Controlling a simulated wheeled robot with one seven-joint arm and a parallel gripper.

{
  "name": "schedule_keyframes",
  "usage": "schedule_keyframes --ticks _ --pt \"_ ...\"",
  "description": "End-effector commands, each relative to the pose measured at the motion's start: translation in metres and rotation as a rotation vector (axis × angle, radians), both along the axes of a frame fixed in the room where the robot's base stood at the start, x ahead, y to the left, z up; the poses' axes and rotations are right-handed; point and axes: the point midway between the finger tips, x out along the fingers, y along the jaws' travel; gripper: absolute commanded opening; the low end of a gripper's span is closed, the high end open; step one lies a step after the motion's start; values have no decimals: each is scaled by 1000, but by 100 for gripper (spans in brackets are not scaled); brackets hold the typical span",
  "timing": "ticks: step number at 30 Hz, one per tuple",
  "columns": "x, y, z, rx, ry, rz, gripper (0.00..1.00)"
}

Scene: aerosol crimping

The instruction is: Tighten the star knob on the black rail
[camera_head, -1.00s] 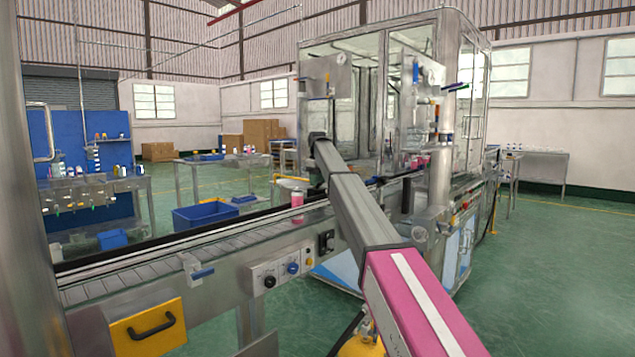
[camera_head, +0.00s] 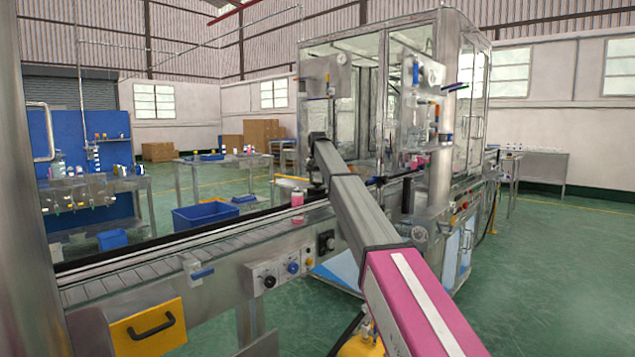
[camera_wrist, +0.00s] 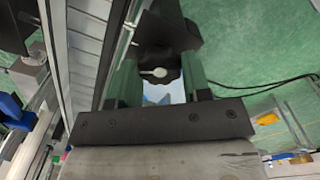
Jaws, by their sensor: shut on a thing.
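In the wrist view, my gripper (camera_wrist: 157,74) has its two green fingers on either side of a dark star knob (camera_wrist: 168,58) and is shut on it. A pale round-headed piece shows in front of the knob's dark body. The knob's lobes are partly hidden by the fingers. In the head view, the black rail (camera_head: 150,243) runs along the conveyor's far side. My arm reaches across the conveyor there and hides the gripper and the knob.
The conveyor (camera_head: 150,272) runs toward a glass-walled machine (camera_head: 462,110). A pink can (camera_head: 297,198) stands on the belt left of my arm. A control panel with knobs (camera_head: 292,268) and a yellow drawer (camera_head: 148,328) are on the near side. Green floor is clear at right.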

Motion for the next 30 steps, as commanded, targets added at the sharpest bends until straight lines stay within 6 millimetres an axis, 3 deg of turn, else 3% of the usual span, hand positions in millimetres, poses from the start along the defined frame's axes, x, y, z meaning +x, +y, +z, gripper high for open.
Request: schedule_keyframes --ticks 15,30 --pt "0 0 0 0 0 -388 20" --pt "0 1 0 0 0 -490 20"
